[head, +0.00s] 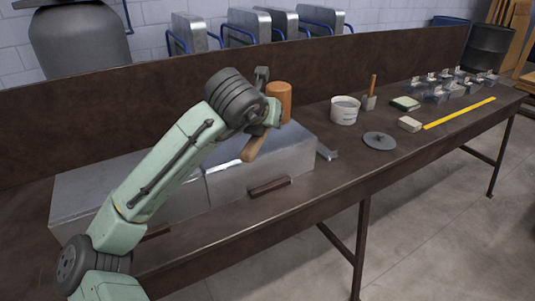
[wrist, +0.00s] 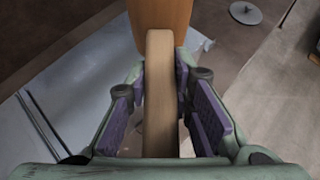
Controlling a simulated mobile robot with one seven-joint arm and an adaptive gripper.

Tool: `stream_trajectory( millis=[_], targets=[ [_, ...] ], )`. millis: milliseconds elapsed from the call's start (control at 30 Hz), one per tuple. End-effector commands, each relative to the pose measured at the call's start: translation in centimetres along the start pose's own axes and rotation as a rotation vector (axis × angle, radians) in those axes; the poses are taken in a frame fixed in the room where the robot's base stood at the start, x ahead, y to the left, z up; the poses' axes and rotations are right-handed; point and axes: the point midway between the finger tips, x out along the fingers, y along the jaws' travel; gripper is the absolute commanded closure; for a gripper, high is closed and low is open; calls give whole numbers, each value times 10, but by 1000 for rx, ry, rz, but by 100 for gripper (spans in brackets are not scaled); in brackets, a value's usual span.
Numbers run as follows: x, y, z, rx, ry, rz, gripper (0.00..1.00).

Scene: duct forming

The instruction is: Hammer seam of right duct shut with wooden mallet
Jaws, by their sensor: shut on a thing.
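My gripper (head: 268,122) is shut on the handle of the wooden mallet (head: 279,97). In the wrist view, the pale handle (wrist: 161,95) runs between the purple pads of my gripper (wrist: 162,85), with the orange-brown mallet head (wrist: 165,12) beyond them. The mallet is held above the right duct (head: 268,165), a grey sheet-metal box on the bench. The duct's top (wrist: 65,75) shows at the left of the wrist view, with dark parallel lines on it. My arm and gripper hide part of the duct, and I cannot tell how the seam stands.
Another grey duct (head: 85,190) lies left, partly behind my arm. A brown bar (head: 269,186) is at the right duct's front. To the right are a white bucket (head: 344,112), a grey disc (head: 380,141) and a yellow strip (head: 460,112). The bench backboard (head: 350,65) rises behind.

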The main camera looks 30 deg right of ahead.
Motion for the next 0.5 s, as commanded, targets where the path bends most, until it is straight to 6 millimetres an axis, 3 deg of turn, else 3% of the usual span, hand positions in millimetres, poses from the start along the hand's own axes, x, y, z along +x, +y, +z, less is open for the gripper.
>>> stream_trajectory(
  millis=[500],
  targets=[
    [-74, 88, -54, -4, -4, 3, 100]
  ],
)
